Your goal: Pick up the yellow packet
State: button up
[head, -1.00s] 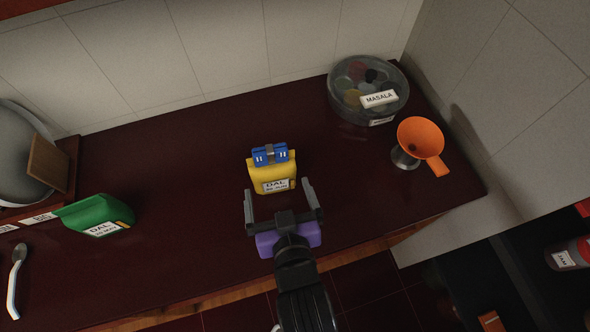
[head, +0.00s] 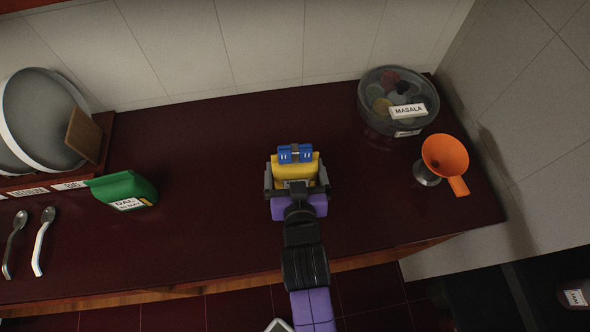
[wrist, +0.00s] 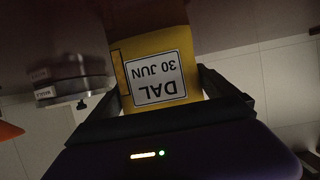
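The yellow packet (head: 308,166) stands on the dark red counter, with a blue clip (head: 295,153) across its top. In the wrist view the packet (wrist: 145,38) appears upside down, with a white label reading DAL 30 JUN. My gripper (head: 297,186) is at the packet's front, with one finger on each side of it. In the wrist view the fingers (wrist: 163,98) reach along both sides of the packet. A gap seems to show at the right finger, so the gripper looks open around the packet. The packet's lower front is hidden by my gripper in the head view.
A round masala box (head: 398,101) and an orange funnel (head: 445,156) on a metal cup are to the right. The counter (head: 200,235) around the packet is clear.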

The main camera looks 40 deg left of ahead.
jog(key=c, duration=1.4)
jog(key=shift+r, duration=0.1)
